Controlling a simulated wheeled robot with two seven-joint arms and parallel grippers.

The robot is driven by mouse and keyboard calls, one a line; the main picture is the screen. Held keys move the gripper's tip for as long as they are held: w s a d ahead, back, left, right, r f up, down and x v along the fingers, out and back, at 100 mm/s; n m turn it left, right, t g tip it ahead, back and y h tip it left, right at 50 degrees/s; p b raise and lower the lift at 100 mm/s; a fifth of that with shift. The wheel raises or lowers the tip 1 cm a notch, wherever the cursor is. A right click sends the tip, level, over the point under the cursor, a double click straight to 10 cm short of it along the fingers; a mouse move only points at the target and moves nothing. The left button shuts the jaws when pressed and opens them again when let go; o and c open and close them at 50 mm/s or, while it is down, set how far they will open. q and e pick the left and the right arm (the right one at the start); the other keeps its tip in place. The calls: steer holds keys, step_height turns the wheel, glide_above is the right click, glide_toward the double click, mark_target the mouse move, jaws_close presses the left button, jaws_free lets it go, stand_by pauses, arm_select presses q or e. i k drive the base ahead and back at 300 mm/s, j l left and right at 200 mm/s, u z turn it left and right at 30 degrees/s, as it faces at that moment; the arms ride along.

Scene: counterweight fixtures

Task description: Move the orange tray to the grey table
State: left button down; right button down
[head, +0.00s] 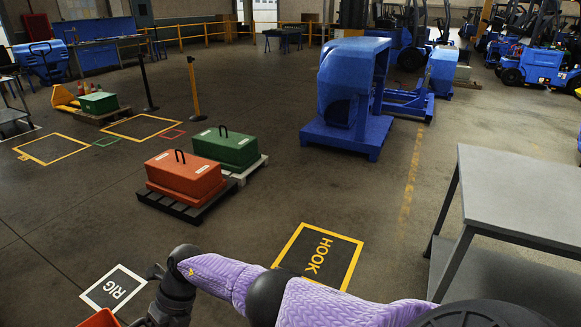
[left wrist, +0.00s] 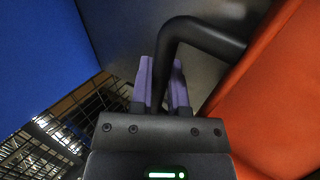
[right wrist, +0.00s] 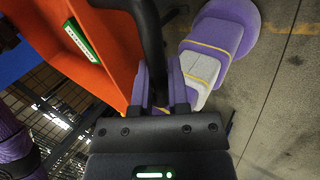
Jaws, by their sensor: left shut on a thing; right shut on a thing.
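The orange tray (head: 100,319) shows only as a corner at the bottom left edge of the head view. It fills the right side of the left wrist view (left wrist: 268,100) and the upper left of the right wrist view (right wrist: 85,50). My left gripper (left wrist: 162,75) is shut on a black bar handle (left wrist: 195,28) of the tray. My right gripper (right wrist: 158,75) is shut on another black handle (right wrist: 147,25) of it. The tray's inside and underside are hidden. The grey table (head: 520,185) stands at the right of the head view, its visible top bare.
A floor square marked HOOK (head: 318,256) and one marked RIG (head: 114,289) lie in front. An orange weight box (head: 186,175) and a green one (head: 225,148) sit on pallets. A blue machine (head: 345,95) stands behind. Open floor lies between it and the grey table.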

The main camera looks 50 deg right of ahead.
mark_target(540, 203)
steer(key=k+l+z, duration=0.1)
steer(key=l+z, duration=0.2)
steer(key=l, duration=0.3)
steer(key=l+z, duration=0.35)
steer(key=l, duration=0.25)
steer(key=l+z, duration=0.3)
steer(key=l, duration=0.35)
steer(key=i+l+z, duration=0.1)
steer(key=l+z, duration=0.25)
steer(key=l, duration=0.25)
steer(key=i+l+z, duration=0.15)
steer(key=l+z, duration=0.15)
steer(key=l, duration=0.25)
steer(key=i+l+z, duration=0.35)
steer(key=l, duration=0.2)
steer(key=i+l+z, duration=0.3)
steer(key=l, duration=0.2)
steer(key=i+l+z, duration=0.2)
steer(key=l+z, duration=0.15)
steer(key=l, duration=0.1)
